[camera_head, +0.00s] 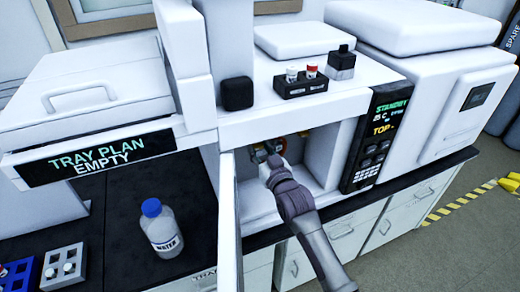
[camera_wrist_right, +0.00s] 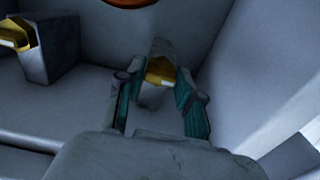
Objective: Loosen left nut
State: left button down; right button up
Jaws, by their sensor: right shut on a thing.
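My right gripper (camera_head: 268,152) reaches into the open white compartment (camera_head: 258,200) of the instrument. In the right wrist view, its teal-padded fingers (camera_wrist_right: 158,84) are on either side of a brass nut (camera_wrist_right: 160,71) on a grey fitting, and the gripper is shut on it. A second brass nut (camera_wrist_right: 14,34) shows at the left of that view, on a grey block (camera_wrist_right: 48,48), apart from the fingers. Which of the two is the left nut I cannot tell. My left gripper is not in view.
The open compartment door (camera_head: 228,220) stands left of my right arm. A water bottle (camera_head: 161,228) with a blue cap is on the dark bench. A vial holder (camera_head: 300,84) sits on top of the instrument. An orange ring (camera_wrist_right: 128,2) is at the wrist view's top edge.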

jog(key=shift+n, duration=0.4)
jog(key=n, duration=0.3)
jog(key=shift+n, duration=0.3)
jog(key=shift+n+p, duration=0.3)
jog(key=shift+n, duration=6.5)
jog(key=o, duration=1.1)
